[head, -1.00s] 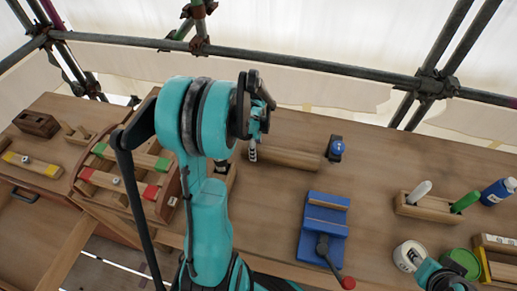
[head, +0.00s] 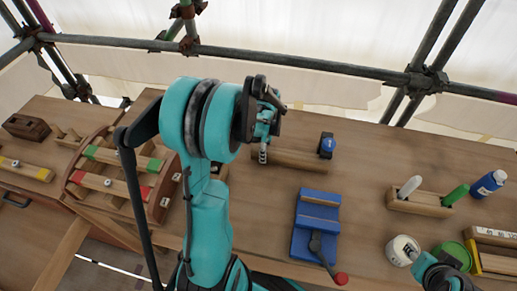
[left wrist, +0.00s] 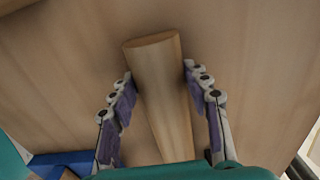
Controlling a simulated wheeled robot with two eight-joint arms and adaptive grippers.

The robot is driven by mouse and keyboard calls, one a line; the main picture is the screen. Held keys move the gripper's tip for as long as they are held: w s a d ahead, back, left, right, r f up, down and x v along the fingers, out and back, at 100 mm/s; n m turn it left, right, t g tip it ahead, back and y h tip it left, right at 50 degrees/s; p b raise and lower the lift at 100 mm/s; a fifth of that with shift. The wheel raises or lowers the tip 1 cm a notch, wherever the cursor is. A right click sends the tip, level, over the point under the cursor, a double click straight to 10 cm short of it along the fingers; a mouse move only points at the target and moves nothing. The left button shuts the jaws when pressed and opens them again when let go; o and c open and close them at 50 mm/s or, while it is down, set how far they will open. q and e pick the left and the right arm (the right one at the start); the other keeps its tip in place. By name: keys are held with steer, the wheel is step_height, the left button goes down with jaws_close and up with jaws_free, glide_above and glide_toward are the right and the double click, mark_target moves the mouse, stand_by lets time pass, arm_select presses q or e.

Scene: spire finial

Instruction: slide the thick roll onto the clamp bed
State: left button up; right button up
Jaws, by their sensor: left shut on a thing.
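The thick roll (head: 298,160) is a plain wooden cylinder lying sideways at the back middle of the bench. My left gripper (head: 263,148) is at its left end, partly hidden by my arm. In the left wrist view the roll (left wrist: 160,90) lies lengthwise between the two fingers of the left gripper (left wrist: 160,98), which is shut on it. I cannot tell whether the roll touches the bench.
A small blue-topped object (head: 327,146) stands by the roll's right end. A wooden holder (head: 420,205) with white and green markers, a blue bottle (head: 488,184) and tape rolls are at right. A curved wooden rack (head: 163,203) is at left. Bench between roll and clamp bed looks clear.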

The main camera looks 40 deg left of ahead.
mark_target(297, 153)
arm_select(q)
steer(key=shift+w+d, duration=0.85)
steer(key=shift+d, duration=0.85)
steer(key=shift+w+d, duration=0.8)
steer(key=shift+d, duration=0.95)
steer(key=shift+w+d, duration=0.85)
steer(key=shift+d, duration=0.85)
steer(key=o, duration=1.7)
steer(key=shift+c, duration=0.2)
step_height(297, 153, up, 12)
